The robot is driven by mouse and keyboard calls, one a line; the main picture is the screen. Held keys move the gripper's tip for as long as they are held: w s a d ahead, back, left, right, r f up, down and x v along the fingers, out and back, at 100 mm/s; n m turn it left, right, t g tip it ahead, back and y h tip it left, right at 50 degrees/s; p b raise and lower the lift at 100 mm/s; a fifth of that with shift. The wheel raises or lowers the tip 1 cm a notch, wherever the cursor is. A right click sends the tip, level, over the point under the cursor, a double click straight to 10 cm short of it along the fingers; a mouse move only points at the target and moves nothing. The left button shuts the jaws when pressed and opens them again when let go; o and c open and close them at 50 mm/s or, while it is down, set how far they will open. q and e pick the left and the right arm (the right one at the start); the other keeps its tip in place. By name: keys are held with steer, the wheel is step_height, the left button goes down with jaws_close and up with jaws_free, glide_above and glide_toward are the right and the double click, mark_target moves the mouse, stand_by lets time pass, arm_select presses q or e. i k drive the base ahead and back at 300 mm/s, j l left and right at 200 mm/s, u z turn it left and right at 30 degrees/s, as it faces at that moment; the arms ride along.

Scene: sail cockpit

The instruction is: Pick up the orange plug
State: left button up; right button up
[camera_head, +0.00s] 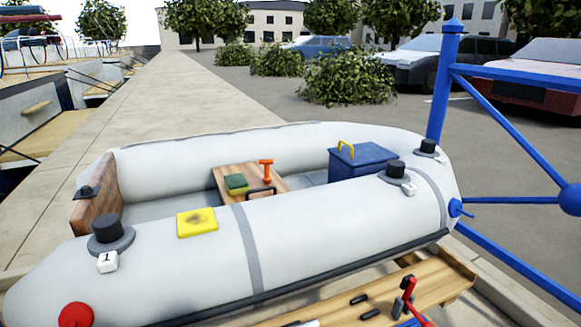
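A small orange T-shaped piece (266,170), which looks like the orange plug, stands upright on the wooden seat board (230,172) inside the grey inflatable boat (310,230). A green block (236,184) lies to its left on the board. A dark handle (262,191) stands just in front of it, close to its foot. I cannot tell whether the orange piece is set into the board or only rests on it. Neither of my grippers shows in the head view.
The boat's near tube carries a yellow pad (197,222) and black valve caps (106,229). A blue box (362,161) with a yellow handle sits inside, right. A wooden bench (437,281) with small black parts and a red-handled tool (409,297) is in front. Blue railing stands right.

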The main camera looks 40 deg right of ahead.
mark_target(267, 179)
steer(key=z, duration=1.1)
steer(key=i+l+u, duration=0.1)
steer(key=l+u, duration=0.4)
steer(key=l, duration=0.5)
